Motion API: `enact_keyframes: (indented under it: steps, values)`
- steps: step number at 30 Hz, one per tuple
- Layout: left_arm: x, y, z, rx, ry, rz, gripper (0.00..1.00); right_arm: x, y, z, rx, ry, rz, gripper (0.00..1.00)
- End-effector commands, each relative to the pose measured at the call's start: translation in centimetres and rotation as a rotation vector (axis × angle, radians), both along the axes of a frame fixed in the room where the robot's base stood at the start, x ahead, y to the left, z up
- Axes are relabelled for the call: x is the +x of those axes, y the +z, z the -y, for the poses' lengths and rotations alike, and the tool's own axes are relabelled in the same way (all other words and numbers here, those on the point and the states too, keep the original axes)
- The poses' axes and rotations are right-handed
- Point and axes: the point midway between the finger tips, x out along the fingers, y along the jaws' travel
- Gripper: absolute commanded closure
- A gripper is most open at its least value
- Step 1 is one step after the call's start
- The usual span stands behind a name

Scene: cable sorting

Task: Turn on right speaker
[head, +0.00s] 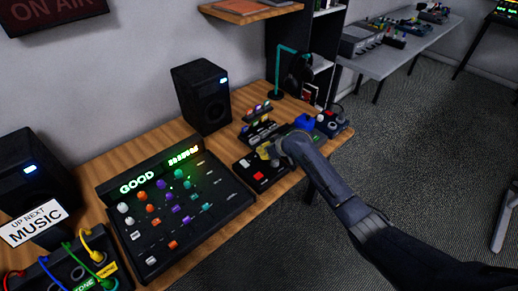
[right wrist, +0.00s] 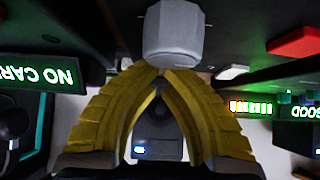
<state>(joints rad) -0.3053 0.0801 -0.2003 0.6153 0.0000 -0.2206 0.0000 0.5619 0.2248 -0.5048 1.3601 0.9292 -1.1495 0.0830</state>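The right speaker (head: 205,97) is a black box standing upright at the back of the wooden desk. A bluish-white light glows on its front. In the right wrist view, which looks upside down, a dark box with a similar light (right wrist: 160,132) shows between my fingers. My right gripper (head: 265,153) is over a black control box (head: 262,174) at the desk's front edge, to the right of and nearer than the speaker. Its yellow fingers (right wrist: 162,70) meet at the tips, close to a grey knob (right wrist: 173,32). I cannot tell whether they touch it. My left gripper is not in view.
A mixing console (head: 178,215) with a lit GOOD display fills the middle desk. The left speaker (head: 30,180), also lit, stands behind an UP NEXT MUSIC sign (head: 35,222). A patch box with colored cables (head: 85,265) is front left. A teal headphone stand (head: 279,72) is behind my gripper.

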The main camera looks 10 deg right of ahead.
Motion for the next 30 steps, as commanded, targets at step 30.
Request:
enact_keyframes:
  steps: [30]
  values:
    - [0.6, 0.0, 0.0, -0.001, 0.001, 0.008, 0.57, 1.3, 1.4, -1.2, 0.000, 0.004, 0.003, 1.00]
